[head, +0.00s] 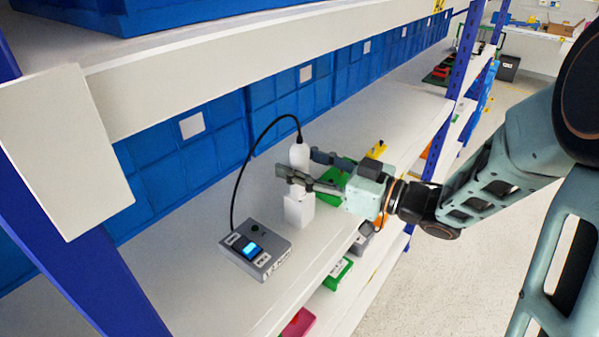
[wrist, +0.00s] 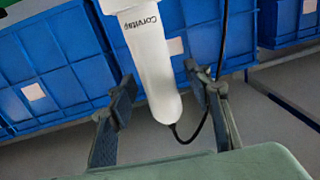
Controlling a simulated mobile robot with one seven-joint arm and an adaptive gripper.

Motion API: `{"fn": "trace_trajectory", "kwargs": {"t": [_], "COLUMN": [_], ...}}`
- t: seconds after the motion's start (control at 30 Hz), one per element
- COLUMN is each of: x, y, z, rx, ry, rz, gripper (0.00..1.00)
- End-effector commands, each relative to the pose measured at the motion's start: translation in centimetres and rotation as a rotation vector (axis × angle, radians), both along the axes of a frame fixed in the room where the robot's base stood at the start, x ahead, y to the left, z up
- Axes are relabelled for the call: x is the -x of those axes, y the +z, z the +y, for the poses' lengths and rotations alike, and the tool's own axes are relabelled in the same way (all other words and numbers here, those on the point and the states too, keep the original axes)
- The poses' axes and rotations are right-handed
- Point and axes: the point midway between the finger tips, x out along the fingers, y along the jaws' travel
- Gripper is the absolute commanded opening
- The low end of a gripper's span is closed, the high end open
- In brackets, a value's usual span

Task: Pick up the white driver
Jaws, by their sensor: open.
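The white driver (head: 299,154) stands upright in a white holder (head: 299,209) on the shelf, with a black cord leaving its top. In the wrist view the driver (wrist: 152,60) shows lettering on its side and appears upside down, its corded end low in the picture. My gripper (head: 298,164) is open at the driver's height, coming from the right. In the wrist view the driver lies between the two spread fingers of my gripper (wrist: 162,95), with a visible gap on each side. In the head view the nearer finger hides part of the driver's lower body.
The cord runs to a grey control box (head: 256,249) with a blue display, left of the holder. Blue bins (head: 190,150) line the back. A green item (head: 335,184) lies behind my gripper. An upper shelf (head: 180,80) overhangs at the left.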

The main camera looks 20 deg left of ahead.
Motion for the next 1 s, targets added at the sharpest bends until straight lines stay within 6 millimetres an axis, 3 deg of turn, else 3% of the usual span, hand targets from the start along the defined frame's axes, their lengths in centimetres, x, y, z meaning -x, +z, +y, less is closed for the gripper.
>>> {"fn": "trace_trajectory", "kwargs": {"t": [0.17,0.57,1.0], "x": [0.0,0.01,-0.02], "y": [-0.02,-0.03,0.62], "z": [-0.02,-0.05,-0.05], "rx": [0.0,0.001,-0.001], "ry": [0.0,0.0,0.0], "rz": [0.0,0.0,-0.004], "gripper": [0.45,0.01,0.0]}}
